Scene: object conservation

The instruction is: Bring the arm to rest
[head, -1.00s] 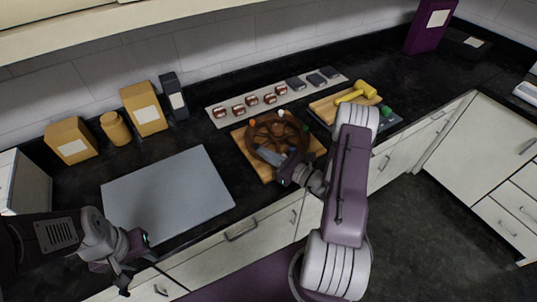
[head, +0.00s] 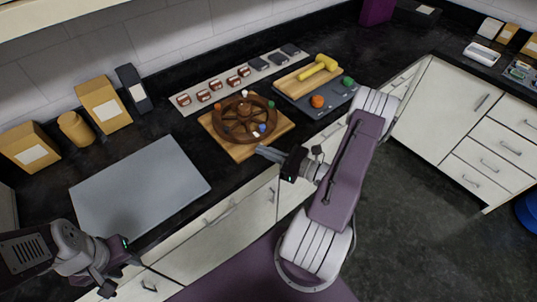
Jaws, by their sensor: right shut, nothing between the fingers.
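My right arm reaches in from the lower right of the head view. Its gripper (head: 264,152) is shut and empty, just in front of the wooden board's near right edge. My left gripper (head: 112,278) is low at the left, in front of the counter edge below the grey mat; whether its fingers are open is too dark to tell. A brown spoked wheel (head: 225,125) lies on the wooden board (head: 240,152), with several small coloured balls on it.
A grey mat (head: 140,185) lies on the left of the counter. Boxes stand at back left.

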